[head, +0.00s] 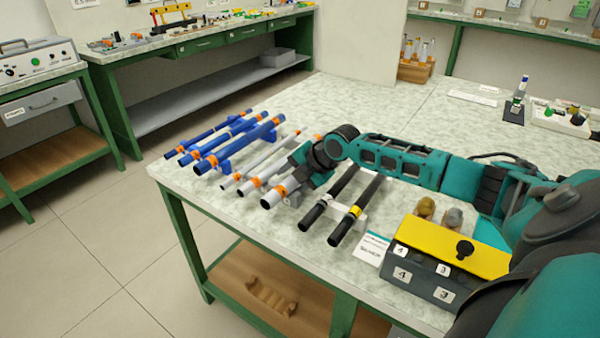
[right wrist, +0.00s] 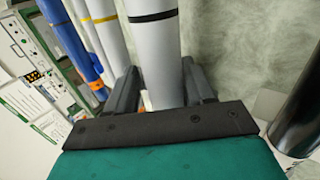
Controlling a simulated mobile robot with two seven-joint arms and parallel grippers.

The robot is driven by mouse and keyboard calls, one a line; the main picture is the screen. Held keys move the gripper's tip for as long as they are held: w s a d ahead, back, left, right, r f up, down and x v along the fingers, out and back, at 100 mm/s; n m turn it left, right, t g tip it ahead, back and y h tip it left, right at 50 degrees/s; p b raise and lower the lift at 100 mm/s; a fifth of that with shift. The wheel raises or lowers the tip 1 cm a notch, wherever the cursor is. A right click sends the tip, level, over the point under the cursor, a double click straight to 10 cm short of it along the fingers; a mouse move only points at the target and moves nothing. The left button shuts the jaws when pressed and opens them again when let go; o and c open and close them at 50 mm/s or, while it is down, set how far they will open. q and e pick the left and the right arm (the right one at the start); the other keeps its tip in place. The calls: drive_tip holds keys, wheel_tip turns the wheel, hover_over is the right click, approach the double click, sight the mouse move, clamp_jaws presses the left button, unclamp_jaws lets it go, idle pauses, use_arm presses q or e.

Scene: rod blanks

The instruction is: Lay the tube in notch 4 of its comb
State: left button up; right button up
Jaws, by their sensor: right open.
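Several tubes lie in three groups on the table. The blue tubes (head: 222,144) with orange bands lie on a blue comb (head: 225,165) at the left. The pale grey tubes, the front one (head: 272,199) thickest, lie in the middle; their comb is mostly hidden. Two black tubes (head: 343,220) lie across a white comb (head: 361,222) at the right. My right gripper (head: 295,181) is over the thick pale tube. In the right wrist view its open fingers (right wrist: 158,88) stand on either side of a pale tube (right wrist: 153,45) with a black band. Notch numbers cannot be read.
A yellow-topped box (head: 455,246) with numbered labels and a small card (head: 372,249) stand at the table's front right. Two small knobbed objects (head: 440,212) are behind it.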

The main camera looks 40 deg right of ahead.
drive_tip(key=shift+s+f, duration=0.6)
drive_tip(key=shift+f, duration=0.2)
drive_tip(key=v, duration=0.2)
drive_tip(key=p+v, duration=0.1)
drive_tip(key=v, duration=0.2)
drive_tip(key=shift+w+d+r, duration=0.15)
drive_tip(key=shift+w, duration=0.15)
use_arm(q)
drive_tip(key=shift+s+a+r+p, duration=0.1)
drive_tip(key=shift+a+r+p, duration=0.1)
drive_tip(key=shift+r+p, duration=0.6)
use_arm(e)
drive_tip(key=w+r+v, duration=0.1)
drive_tip(key=v, duration=0.7)
drive_tip(key=shift+s, duration=0.2)
use_arm(q)
drive_tip(key=shift+a, duration=0.1)
use_arm(e)
drive_tip(key=shift+r, duration=0.1)
